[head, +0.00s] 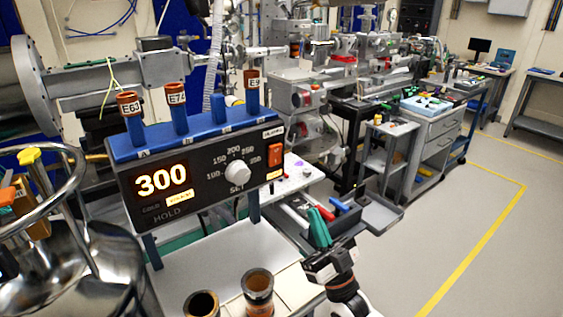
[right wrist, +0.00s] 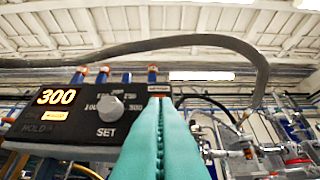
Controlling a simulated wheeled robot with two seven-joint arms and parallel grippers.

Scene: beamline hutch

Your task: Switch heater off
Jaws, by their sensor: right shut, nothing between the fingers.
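The heater is a black control box (head: 205,170) with a blue rack on top, on posts above a white surface. Its display (head: 160,180) is lit and reads 300; it also shows in the right wrist view (right wrist: 56,97). A pale dial knob (head: 238,172) marked SET sits mid-panel. An orange rocker switch (head: 276,156) is at the panel's right end. My right gripper (head: 319,228), with teal fingers, is shut and empty, below and right of the switch, apart from it. In the right wrist view its fingers (right wrist: 163,100) cover the panel's right end, hiding the switch. My left gripper is not in view.
Labelled brown-capped tubes (head: 178,112) stand in the rack. Two open brown cylinders (head: 257,285) stand below the box. A steel vessel (head: 75,265) is at the left. A grey tray of tools (head: 345,222) lies behind my right gripper. The floor at right is clear.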

